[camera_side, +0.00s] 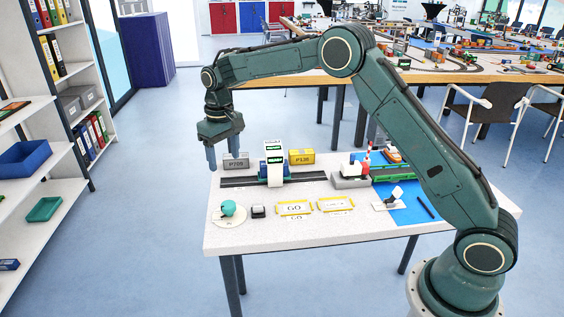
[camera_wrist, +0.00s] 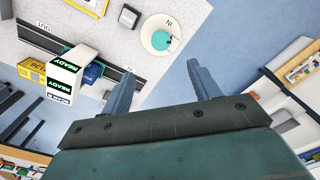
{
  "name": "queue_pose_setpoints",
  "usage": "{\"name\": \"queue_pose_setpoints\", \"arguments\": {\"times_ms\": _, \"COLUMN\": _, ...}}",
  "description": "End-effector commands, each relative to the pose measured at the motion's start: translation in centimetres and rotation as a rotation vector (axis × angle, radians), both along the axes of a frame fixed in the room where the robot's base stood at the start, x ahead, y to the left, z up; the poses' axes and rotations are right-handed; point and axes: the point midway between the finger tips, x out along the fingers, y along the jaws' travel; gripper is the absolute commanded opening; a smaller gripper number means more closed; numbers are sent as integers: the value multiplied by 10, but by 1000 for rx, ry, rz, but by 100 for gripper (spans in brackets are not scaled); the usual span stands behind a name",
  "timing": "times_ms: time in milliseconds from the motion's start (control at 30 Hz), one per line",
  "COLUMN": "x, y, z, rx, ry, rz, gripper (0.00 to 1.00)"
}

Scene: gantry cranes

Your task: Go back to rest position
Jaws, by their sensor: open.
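My gripper (camera_side: 222,152) hangs from my raised arm at the left end of the white table (camera_side: 240,240), fingers pointing down. In the wrist view my gripper (camera_wrist: 157,85) has its two fingers spread apart with nothing between them. In the side view the fingertips are near the grey container marked P705 (camera_side: 236,160); I cannot tell the exact gap. A white gantry crane (camera_side: 274,163) stands over the dark track, with a blue block under it. The crane also shows in the wrist view (camera_wrist: 68,72), with READY on green labels.
A yellow container (camera_side: 302,157) stands right of the crane. A teal knob (camera_side: 228,208) sits on a round plate at the front left. Yellow-edged GO cards (camera_side: 295,208) lie along the front. Shelves (camera_side: 62,110) stand left.

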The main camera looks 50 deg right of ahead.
Motion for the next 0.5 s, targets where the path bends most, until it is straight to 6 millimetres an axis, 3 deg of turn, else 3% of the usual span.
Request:
{"name": "queue_pose_setpoints", "arguments": {"times_ms": 267, "x": -34, "y": -4, "z": 54, "rx": 2, "ry": -59, "rz": 0, "gripper": 61}}
{"name": "queue_pose_setpoints", "arguments": {"times_ms": 500, "x": -78, "y": -7, "z": 99, "rx": 3, "ry": -116, "rz": 0, "gripper": 61}}
